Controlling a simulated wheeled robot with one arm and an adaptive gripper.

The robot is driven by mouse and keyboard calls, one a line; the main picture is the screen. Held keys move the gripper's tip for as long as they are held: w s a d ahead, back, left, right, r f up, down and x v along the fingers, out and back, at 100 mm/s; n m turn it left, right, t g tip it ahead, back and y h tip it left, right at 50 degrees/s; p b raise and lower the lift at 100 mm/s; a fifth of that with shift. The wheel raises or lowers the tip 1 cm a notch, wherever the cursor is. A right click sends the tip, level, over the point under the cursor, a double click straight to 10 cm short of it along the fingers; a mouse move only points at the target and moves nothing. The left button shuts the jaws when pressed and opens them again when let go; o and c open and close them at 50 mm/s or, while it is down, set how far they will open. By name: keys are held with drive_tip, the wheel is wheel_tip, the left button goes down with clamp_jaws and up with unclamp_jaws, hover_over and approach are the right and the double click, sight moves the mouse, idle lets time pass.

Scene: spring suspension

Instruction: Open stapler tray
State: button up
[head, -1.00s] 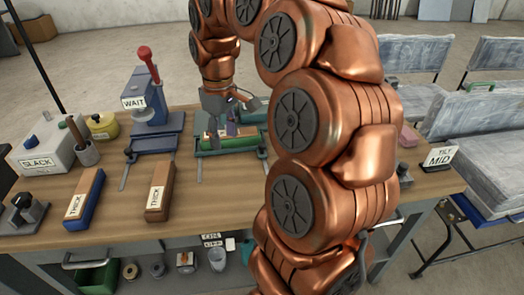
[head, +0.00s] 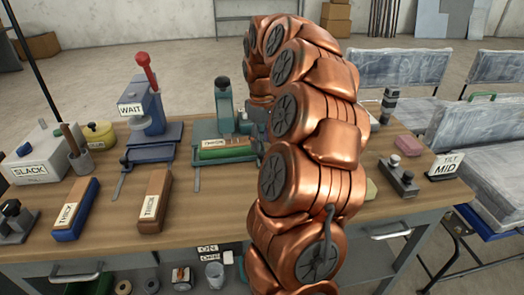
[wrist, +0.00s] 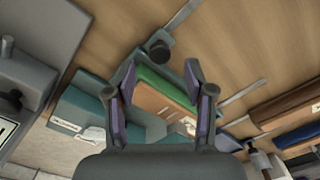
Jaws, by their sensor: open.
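A teal stapler-like machine stands towards the back of the bench, with an upright teal post (head: 224,106). A low teal tray (head: 203,161) lies in front of it and holds a green and brown labelled block (head: 228,151). I cannot tell how far out the tray sits. In the wrist view the block (wrist: 166,95) and a dark round knob (wrist: 159,50) show between and beyond my fingers. My gripper (wrist: 160,66) is open, and nothing is clearly held. In the head view my copper arm hides it, just right of the teal machine.
A blue machine (head: 149,110) labelled WAIT with a red lever stands left. Blue (head: 77,207) and brown (head: 155,199) THICK blocks lie in front. A SLACK box (head: 38,155) is far left. A TILT MID sign (head: 446,167) stands right. Bare wood lies at the front middle.

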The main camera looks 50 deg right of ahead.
sight(262, 153)
wheel_tip(262, 153, down, 4)
drive_tip(key=shift+f, duration=0.1)
clamp_jaws()
idle(0.5)
